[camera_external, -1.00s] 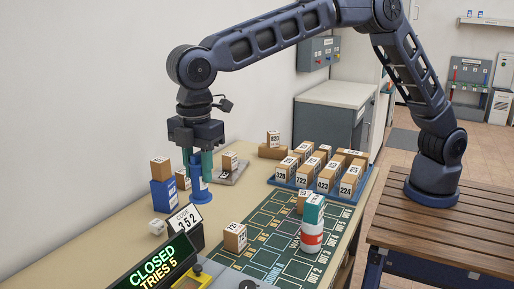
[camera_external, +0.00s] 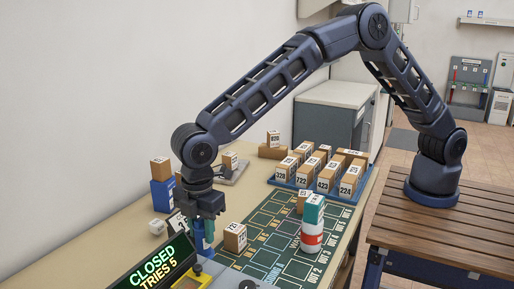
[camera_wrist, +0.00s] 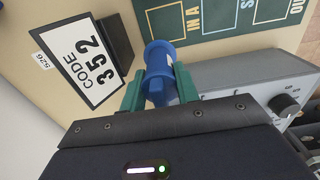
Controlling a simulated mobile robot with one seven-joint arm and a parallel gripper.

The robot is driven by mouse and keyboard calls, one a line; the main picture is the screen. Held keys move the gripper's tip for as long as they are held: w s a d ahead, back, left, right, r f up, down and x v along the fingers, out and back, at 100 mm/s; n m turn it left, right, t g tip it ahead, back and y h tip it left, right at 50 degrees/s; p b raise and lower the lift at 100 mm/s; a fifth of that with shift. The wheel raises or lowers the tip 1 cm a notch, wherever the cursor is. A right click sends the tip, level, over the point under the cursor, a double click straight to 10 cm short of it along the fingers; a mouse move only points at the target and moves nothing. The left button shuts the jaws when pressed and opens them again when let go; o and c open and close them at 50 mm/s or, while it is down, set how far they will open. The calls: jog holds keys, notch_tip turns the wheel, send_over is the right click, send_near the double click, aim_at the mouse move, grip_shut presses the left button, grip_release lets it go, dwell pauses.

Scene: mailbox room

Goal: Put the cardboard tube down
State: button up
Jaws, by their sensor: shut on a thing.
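My gripper (camera_external: 203,226) is shut on a blue tube (camera_wrist: 158,68), the only tube I see in it, taken as the cardboard tube. In the wrist view the green fingers close on its two sides, and its flanged end points away from me. In the outside view the tube (camera_external: 205,250) hangs below the fingers, just behind the display and beside the code stand. I cannot tell if its lower end touches the table (camera_external: 130,240). The code card (camera_wrist: 92,62) reads 352 and stands close to the left of the tube in the wrist view.
A numbered box (camera_external: 235,237) stands just right of my gripper. The display (camera_external: 155,270) reads CLOSED, TRIES 5. A red-and-white cylinder (camera_external: 311,238) with a teal box (camera_external: 315,208) on top stands on the green mat (camera_external: 265,235). Several boxes fill a blue tray (camera_external: 315,193) farther back.

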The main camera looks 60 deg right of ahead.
aim_at(203, 244)
jog(key=shift+f, duration=2.2)
jog(key=o, duration=1)
jog(key=shift+f, duration=0.15)
jog(key=shift+c, duration=0.2)
notch_tip(203, 244, up, 12)
jog(key=shift+r, duration=0.2)
